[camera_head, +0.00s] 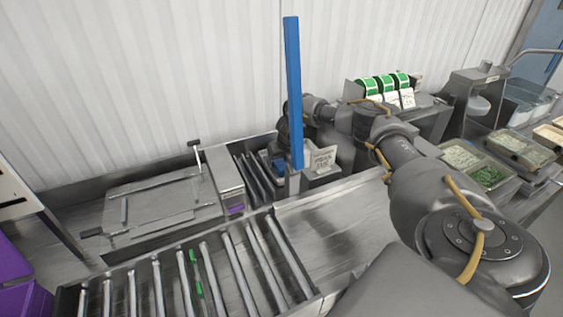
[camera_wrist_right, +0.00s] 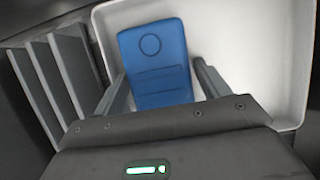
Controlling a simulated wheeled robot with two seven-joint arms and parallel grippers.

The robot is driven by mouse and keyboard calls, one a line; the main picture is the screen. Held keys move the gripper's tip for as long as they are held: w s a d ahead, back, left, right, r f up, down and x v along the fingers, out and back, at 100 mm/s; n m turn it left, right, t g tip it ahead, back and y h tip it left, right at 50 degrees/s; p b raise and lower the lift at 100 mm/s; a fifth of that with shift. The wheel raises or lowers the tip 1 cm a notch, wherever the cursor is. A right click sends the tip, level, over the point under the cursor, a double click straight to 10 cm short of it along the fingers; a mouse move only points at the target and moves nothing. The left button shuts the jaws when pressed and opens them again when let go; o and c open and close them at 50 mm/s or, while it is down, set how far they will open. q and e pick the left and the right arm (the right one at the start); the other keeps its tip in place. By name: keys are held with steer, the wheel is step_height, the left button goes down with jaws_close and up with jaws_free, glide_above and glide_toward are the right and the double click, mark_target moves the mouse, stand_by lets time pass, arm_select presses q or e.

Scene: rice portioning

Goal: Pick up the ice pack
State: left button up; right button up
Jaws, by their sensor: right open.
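The blue ice pack (camera_wrist_right: 155,62) lies in a white bin (camera_wrist_right: 245,30) in the right wrist view. It is a flat block with a round mark near its far end. My right gripper (camera_wrist_right: 160,72) is open, with one finger on each side of the pack's near part. A gap shows between the pack and the fingers, clearer on the right. My left gripper is not in view.
A blue upright post (camera_head: 293,90) stands close to my right arm. A roller conveyor (camera_head: 165,285) and a steel surface (camera_head: 335,235) lie in front. Green-labelled rolls (camera_head: 383,84) stand behind the arm, and food trays (camera_head: 487,177) are at right. Dark ribs (camera_wrist_right: 50,75) flank the bin.

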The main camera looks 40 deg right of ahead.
steer(key=shift+c, duration=0.3)
steer(key=c, duration=0.9)
